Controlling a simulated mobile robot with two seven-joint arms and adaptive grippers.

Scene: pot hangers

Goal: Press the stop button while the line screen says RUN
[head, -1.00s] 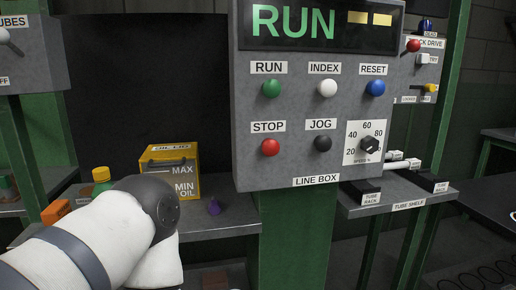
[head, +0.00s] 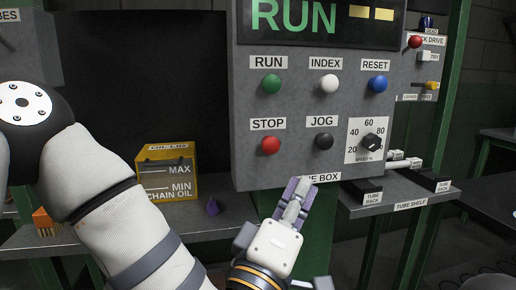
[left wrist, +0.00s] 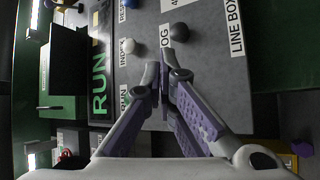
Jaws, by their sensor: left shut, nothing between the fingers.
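The line screen (head: 310,17) on top of the grey line box (head: 415,115) reads RUN in green; it also shows sideways in the left wrist view (left wrist: 101,68). The red stop button (head: 270,145) is at the box's lower left, under its STOP label (head: 268,123). My left gripper (head: 298,190) is shut and empty, in front of the box's lower edge, below and right of the stop button, covering part of the LINE BOX label. In the left wrist view its fingers (left wrist: 165,78) point at the panel and the stop button is not visible. My right gripper is not in view.
Beside the stop button is the black JOG button (head: 323,140). Above are the green RUN (head: 271,83), white INDEX (head: 329,82) and blue RESET (head: 378,83) buttons. A speed dial (head: 372,142) is at right. A yellow oil box (head: 168,178) stands on the left shelf.

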